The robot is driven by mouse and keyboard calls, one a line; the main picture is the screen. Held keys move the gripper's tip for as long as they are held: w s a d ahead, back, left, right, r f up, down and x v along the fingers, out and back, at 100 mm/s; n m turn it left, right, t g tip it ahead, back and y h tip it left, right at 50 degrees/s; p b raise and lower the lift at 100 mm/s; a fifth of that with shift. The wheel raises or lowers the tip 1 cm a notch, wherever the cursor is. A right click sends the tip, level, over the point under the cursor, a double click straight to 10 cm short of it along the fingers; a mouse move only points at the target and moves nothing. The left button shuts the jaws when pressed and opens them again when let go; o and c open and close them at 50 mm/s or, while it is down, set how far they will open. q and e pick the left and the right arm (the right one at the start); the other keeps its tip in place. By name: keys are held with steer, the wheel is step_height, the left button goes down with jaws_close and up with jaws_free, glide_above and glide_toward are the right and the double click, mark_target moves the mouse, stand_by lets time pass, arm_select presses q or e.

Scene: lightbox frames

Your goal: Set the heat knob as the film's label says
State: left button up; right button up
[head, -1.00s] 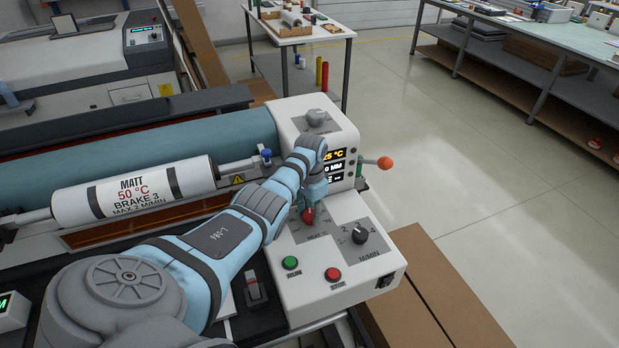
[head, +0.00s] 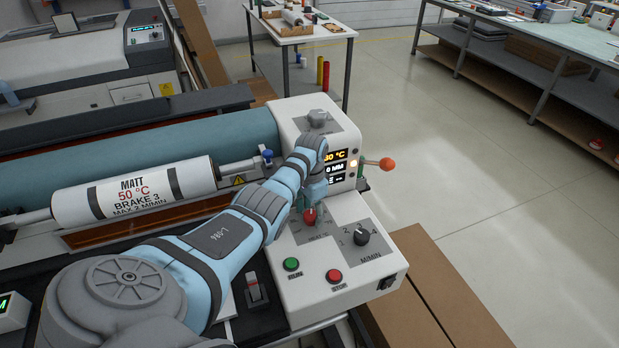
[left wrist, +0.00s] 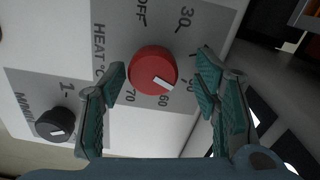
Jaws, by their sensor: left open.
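The red heat knob (left wrist: 153,70) sits on the grey HEAT dial plate (left wrist: 112,22). Its white pointer line points between the 60 mark and a partly hidden mark that looks like 50. My left gripper (left wrist: 162,74) is open, with one finger on each side of the knob, apart from it. In the head view the red knob (head: 309,216) shows below my left gripper (head: 313,198). The film roll's label (head: 132,192) reads MATT, 50 °C, BRAKE 3, MAX 2 M/MIN. The display (head: 334,167) is partly hidden by my arm; its top line seems to read 30 °C.
A black M/MIN knob (head: 362,236), a green RUN button (head: 291,264) and a red STOP button (head: 334,276) share the panel. An orange-tipped lever (head: 385,163) sticks out at the right.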

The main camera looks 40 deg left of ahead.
mark_target(311, 212)
arm_select(q)
step_height(311, 212, up, 12)
stand_by(0.4)
steer(key=shift+w+a, duration=0.1)
